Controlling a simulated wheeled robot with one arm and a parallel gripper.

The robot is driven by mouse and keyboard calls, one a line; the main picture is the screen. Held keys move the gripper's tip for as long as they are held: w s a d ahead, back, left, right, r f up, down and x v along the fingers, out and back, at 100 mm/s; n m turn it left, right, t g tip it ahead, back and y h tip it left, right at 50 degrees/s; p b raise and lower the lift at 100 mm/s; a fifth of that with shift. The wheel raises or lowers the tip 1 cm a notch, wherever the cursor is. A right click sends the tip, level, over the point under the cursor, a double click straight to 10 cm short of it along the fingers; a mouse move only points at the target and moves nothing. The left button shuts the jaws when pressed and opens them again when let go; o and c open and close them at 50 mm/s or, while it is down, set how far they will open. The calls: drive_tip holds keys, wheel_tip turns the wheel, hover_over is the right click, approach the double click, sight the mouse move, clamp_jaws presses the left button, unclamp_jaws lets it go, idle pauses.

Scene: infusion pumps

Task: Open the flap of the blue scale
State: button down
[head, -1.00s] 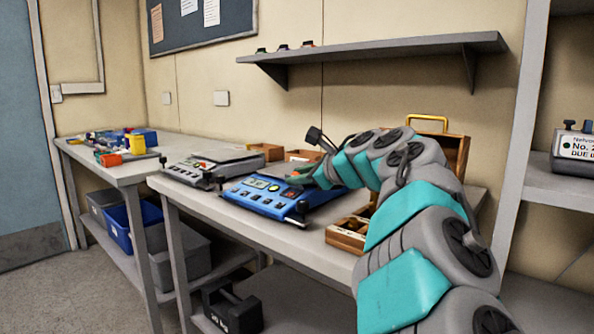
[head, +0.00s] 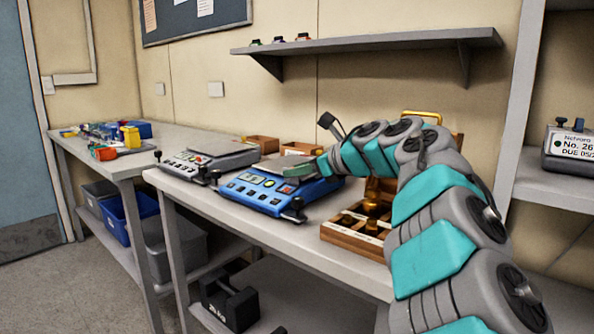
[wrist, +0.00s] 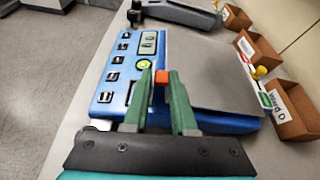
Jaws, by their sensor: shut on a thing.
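The blue scale (head: 268,204) stands on the long bench, with its keys and display on the front panel. In the wrist view it (wrist: 118,68) fills the middle, with a grey weighing plate (wrist: 205,75) to the right of the keys. A small orange-red tab (wrist: 161,77) sits at the edge between panel and plate. My gripper (wrist: 163,78) has its green fingers shut on this tab; in the head view the gripper (head: 300,172) is over the scale. The fingers hide part of the panel, and I cannot tell the flap's exact outline or angle.
A grey scale (head: 208,160) stands to the left of the blue one. A wooden weight box (head: 355,228) is close on the right, beside my arm. Small wooden bins (wrist: 284,108) stand behind the scale. A wall shelf (head: 370,44) hangs above.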

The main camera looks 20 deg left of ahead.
drive_tip(key=shift+w+d, duration=0.1)
drive_tip(key=c, duration=0.8)
unclamp_jaws()
drive_tip(key=b+v, duration=0.1)
drive_tip(key=v, duration=0.6)
drive_tip(key=shift+d+r+b, duration=0.15)
drive_tip(key=shift+d+b, duration=0.15)
drive_tip(key=shift+b, duration=0.05)
